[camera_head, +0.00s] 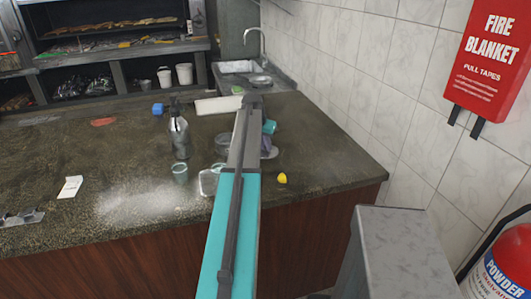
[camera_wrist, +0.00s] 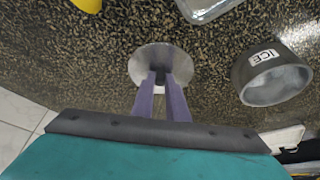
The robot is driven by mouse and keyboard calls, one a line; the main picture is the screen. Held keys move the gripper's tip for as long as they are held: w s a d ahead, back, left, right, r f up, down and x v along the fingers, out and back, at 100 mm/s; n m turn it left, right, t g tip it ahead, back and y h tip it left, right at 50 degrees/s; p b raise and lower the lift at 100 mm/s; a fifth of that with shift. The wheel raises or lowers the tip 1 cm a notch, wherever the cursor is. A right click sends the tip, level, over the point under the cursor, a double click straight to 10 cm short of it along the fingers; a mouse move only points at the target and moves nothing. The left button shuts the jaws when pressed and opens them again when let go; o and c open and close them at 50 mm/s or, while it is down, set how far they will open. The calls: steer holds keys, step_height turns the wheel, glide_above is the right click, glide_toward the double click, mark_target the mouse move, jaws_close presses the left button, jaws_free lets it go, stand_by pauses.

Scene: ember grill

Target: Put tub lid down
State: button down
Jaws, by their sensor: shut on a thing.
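The tub lid (camera_wrist: 146,57), a round grey disc, is between the purple finger tips of my gripper (camera_wrist: 161,80) in the wrist view. The fingers are shut on it. It is close over the dark speckled counter (camera_wrist: 120,30); I cannot tell whether it touches the surface. In the head view the lid (camera_head: 272,154) shows as a pale edge right of my arm, which hides part of it and of the gripper. A round grey tub labelled ICE (camera_wrist: 272,85) stands apart from the lid, to its right in the wrist view.
A clear square container (camera_head: 208,183) and a yellow piece (camera_head: 282,178) are close by. A spray bottle (camera_head: 180,138) and a small cup (camera_head: 180,172) stand left. A white board (camera_head: 218,105) and sink (camera_head: 240,67) are behind. The counter's right end (camera_head: 340,165) is mostly clear.

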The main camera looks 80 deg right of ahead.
steer(key=shift+d, duration=0.5)
steer(key=shift+a+f+p, duration=0.15)
steer(key=shift+f+p, duration=0.55)
steer(key=shift+f, duration=1.1)
steer(key=shift+f, duration=0.15)
steer(key=c, duration=1.7)
jaws_free()
steer(key=shift+c, duration=0.2)
steer(key=shift+r, duration=0.25)
steer(key=b+v, duration=0.2)
steer(key=v, duration=0.9)
steer(key=shift+r, duration=0.35)
steer(key=shift+a, duration=0.15)
